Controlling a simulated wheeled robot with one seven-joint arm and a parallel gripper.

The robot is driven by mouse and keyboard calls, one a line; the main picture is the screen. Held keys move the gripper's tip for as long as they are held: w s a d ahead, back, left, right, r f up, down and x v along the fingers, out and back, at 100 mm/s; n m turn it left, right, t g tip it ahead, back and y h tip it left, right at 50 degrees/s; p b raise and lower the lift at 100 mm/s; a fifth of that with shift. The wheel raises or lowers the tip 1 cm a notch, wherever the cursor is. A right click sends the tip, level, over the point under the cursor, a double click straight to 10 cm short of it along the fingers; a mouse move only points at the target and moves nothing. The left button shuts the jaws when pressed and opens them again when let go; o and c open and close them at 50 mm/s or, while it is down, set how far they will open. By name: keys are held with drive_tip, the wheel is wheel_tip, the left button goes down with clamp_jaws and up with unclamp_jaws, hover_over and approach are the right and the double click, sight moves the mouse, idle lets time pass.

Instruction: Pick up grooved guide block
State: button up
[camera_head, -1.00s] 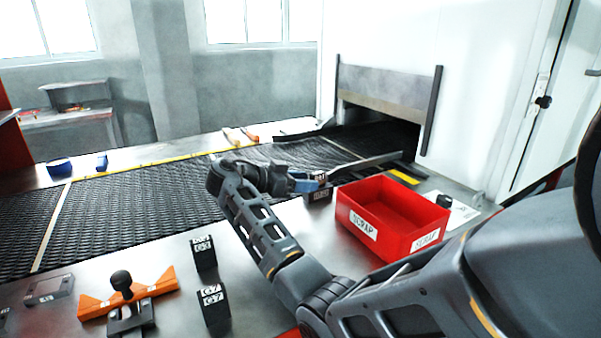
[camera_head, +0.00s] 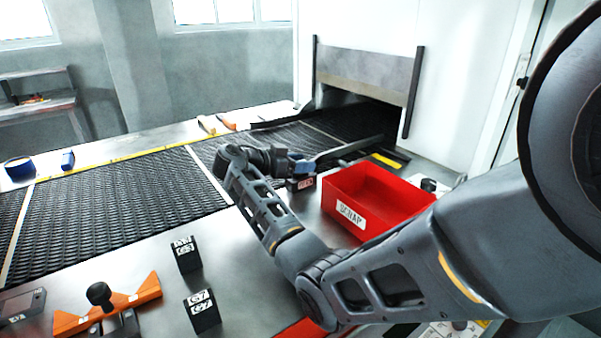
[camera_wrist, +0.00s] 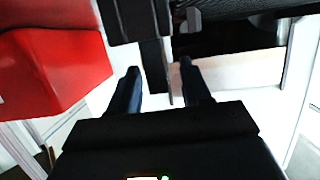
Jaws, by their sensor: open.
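A small dark block with a white and red label (camera_head: 303,184) stands on the metal table between the belt and the red bin; I take it for the guide block, but its groove cannot be made out. My gripper (camera_head: 303,162) is just above it, with blue fingers, open. My wrist partly hides the area. In the wrist view my gripper (camera_wrist: 159,68) shows two separated fingers with a dark shape beyond and between their tips; I cannot tell whether this is the block. Two similar dark blocks with white labels, one (camera_head: 187,258) behind the other (camera_head: 203,316), stand nearer on the table.
A red SCRAP bin (camera_head: 345,212) stands right of my gripper; it also shows at left in the wrist view (camera_wrist: 60,70). The black mesh belt (camera_head: 120,200) runs into a white machine opening. An orange fixture (camera_head: 135,299) with a black knob lies at front left.

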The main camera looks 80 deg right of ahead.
drive_tip(key=shift+d, duration=0.1)
clamp_jaws()
idle(0.4)
drive_tip(key=shift+r, duration=0.15)
